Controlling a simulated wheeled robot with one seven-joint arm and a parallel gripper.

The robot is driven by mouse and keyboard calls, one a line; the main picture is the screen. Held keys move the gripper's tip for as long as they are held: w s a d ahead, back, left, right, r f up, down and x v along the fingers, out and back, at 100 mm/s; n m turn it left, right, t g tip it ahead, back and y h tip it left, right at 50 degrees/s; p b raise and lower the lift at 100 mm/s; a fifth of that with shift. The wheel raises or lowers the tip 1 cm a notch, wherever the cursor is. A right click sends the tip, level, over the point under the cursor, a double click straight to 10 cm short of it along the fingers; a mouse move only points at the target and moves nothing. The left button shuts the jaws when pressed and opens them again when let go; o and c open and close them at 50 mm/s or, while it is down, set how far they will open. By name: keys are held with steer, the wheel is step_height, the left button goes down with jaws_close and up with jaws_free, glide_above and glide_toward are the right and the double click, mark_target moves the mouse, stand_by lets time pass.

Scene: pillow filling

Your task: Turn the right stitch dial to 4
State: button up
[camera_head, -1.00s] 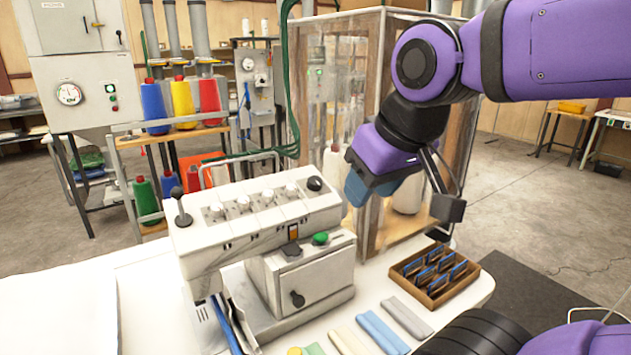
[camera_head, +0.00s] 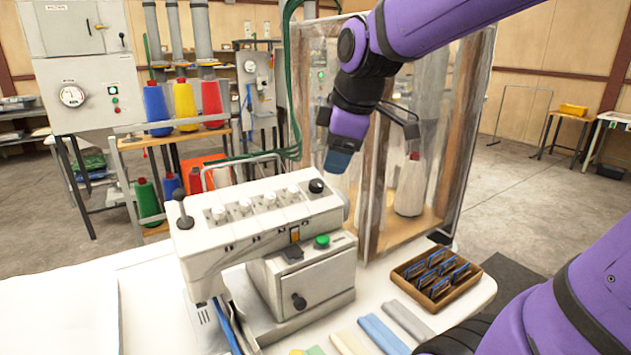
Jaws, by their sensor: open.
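The white sewing machine (camera_head: 240,243) stands on the white table. A row of several small pale dials runs along its sloped top. The rightmost pale dial (camera_head: 294,192) sits just left of a black knob (camera_head: 316,186) at the right end. The numbers on the dials are too small to read. My gripper (camera_head: 337,162) points down above and slightly right of the black knob, apart from the machine. It is open, and its fingertips hold nothing that I can see.
A clear-walled cabinet (camera_head: 375,225) with a wooden frame and white cones stands close behind my gripper. A wooden tray (camera_head: 412,301) of blue-edged pieces and folded cloths (camera_head: 383,334) lie on the table (camera_head: 462,302). A green hose (camera_head: 288,85) hangs behind the machine.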

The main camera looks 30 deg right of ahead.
mark_target(317, 183)
steer(key=w+d+f+n, duration=0.2)
steer(key=w+d+n, duration=0.2)
steer(key=w+n, duration=0.35)
steer(key=shift+m, duration=0.25)
steer(key=x, duration=1.1)
steer(key=shift+w+d+r, duration=0.1)
steer(key=shift+w, duration=0.15)
steer(key=c, duration=0.9)
